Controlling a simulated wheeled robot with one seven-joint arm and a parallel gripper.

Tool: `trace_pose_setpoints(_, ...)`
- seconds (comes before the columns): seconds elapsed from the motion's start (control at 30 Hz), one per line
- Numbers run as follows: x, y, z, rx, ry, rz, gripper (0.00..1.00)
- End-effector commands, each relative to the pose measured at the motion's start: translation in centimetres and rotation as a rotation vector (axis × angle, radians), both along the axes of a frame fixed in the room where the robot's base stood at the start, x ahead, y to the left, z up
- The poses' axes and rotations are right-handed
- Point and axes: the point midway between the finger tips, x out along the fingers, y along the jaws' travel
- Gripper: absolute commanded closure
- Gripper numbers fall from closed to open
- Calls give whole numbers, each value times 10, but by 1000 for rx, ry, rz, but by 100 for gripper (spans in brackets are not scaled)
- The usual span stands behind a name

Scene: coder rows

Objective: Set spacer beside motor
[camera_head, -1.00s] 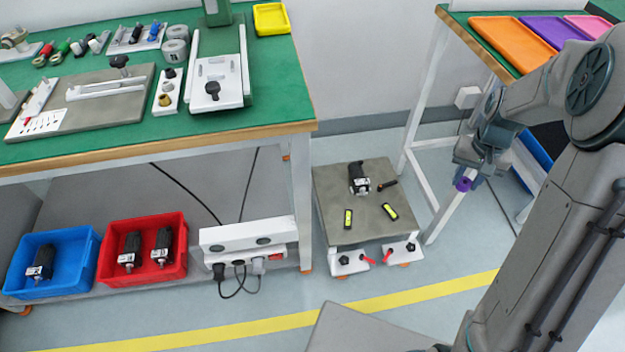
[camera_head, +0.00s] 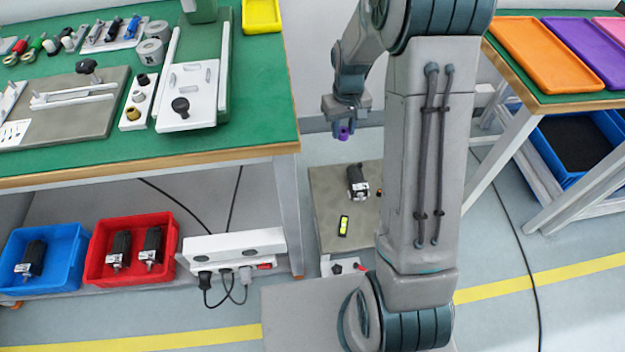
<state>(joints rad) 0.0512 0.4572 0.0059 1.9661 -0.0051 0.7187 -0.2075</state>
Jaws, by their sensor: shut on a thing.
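My gripper (camera_head: 342,124) is shut on a small purple spacer (camera_head: 343,133), which shows just below the fingers. They are in the air above the back of a low grey platform (camera_head: 325,215). A black motor with a silver end (camera_head: 357,182) lies on that platform, lower in the picture than the spacer and apart from it. My arm hides the right part of the platform.
A small yellow-and-black piece (camera_head: 343,226) lies on the platform, nearer than the motor. The green workbench (camera_head: 240,130) stands left, with a red bin (camera_head: 95,270) and a blue bin (camera_head: 15,285) holding more motors below it. A table with coloured trays (camera_head: 540,50) stands right.

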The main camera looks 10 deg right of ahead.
Motion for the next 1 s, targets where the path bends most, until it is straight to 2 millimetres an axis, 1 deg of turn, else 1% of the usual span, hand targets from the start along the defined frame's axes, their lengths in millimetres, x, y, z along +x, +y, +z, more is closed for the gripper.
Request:
trace_pose_setpoints(0.03,0,-4,-14,3,9,82,93)
trace_pose_setpoints(0.17,3,-10,-55,7,10,396,93)
trace_pose_setpoints(0.27,3,-12,-91,10,8,683,93)
trace_pose_setpoints(0.33,1,-12,-120,13,8,906,93)
trace_pose_setpoints(0.5,-14,-5,-186,14,5,1450,93)
trace_pose_setpoints(0.6,-26,3,-218,11,3,1724,93)
trace_pose_setpoints(0.7,-38,12,-242,8,5,1935,93)
trace_pose_setpoints(0.77,-43,15,-250,7,4,2007,93)
trace_pose_setpoints(0.9,-43,17,-259,2,1,2073,93)
trace_pose_setpoints(0.97,-37,17,-265,1,0,2081,93)
trace_pose_setpoints(1.0,-31,17,-269,0,-1,2080,93)
